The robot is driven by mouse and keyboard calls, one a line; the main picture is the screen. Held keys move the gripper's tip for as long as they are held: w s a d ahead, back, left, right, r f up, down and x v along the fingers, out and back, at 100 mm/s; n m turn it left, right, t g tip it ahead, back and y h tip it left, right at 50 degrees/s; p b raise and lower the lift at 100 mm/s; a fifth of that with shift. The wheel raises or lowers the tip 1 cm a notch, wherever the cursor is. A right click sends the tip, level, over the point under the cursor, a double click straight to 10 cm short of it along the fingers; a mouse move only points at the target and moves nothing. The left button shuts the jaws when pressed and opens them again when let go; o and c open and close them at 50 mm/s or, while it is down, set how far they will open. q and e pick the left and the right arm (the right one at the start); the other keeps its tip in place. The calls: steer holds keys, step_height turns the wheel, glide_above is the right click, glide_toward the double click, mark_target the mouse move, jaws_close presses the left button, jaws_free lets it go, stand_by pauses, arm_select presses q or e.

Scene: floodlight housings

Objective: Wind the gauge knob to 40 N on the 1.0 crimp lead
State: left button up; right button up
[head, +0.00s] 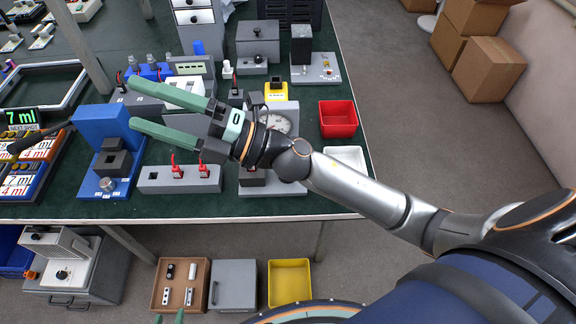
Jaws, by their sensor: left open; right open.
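A round white gauge dial (278,122) sits on a grey stand behind my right wrist. My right arm hides part of the stand, and I cannot make out a knob on it or the dial's reading. Two red crimp leads (177,171) stand in a grey block (150,183) near the table's front edge; their size marks are too small to read. My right gripper (132,104) is open and empty, reaching left above the table beside a blue fixture. Only the fingertips of my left gripper (168,318) show at the bottom edge; it is open.
The blue fixture (92,124) has a silver knob (107,184) at its front. A red tray (338,118) and a white tray (346,157) lie right of the gauge. Several devices crowd the table's back. Below stand a brown box (155,284) and a yellow bin (289,282).

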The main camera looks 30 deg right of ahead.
steer(key=s+a+f+n+g, duration=0.3)
steer(key=s+a+n+g, duration=0.1)
steer(key=n+g, duration=0.6)
steer(key=d+f+n+g+h, duration=0.35)
steer(key=f+n+h, duration=0.35)
steer(key=f, duration=0.4)
steer(key=w+d+f+t+h, duration=0.1)
steer(key=w+d+f+h, duration=0.15)
steer(key=d+h, duration=0.6)
steer(key=w+d+f+h, duration=0.1)
steer(key=w+d+h, duration=0.25)
steer(key=d, duration=1.05)
steer(key=shift+m, duration=0.3)
step_height(320, 180, down, 12)
steer(key=shift+s+a+f+p, duration=0.1)
steer(key=shift+f+p, duration=0.1)
steer(key=shift+p, duration=0.1)
steer(key=c, duration=1.4)
